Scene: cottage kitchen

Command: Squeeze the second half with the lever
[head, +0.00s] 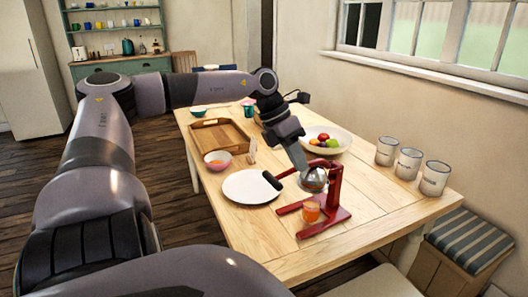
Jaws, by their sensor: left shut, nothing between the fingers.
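The red lever juicer (334,203) stands on the wooden table near its front right. Its lever reaches left and ends in a black handle (272,181). A silver metal press part (314,178) sits at the middle of the frame. A glass with orange content (311,212) stands on the base below it. My left gripper (303,166) points down over the lever, just above and left of the metal part. It is shut and empty; I cannot tell whether it touches the lever. No orange half can be made out. My right gripper is out of view.
A white plate (244,187) lies left of the juicer. Behind are a small bowl (217,160), a wooden tray (224,149) and a fruit bowl (323,141). The table's front is mostly clear.

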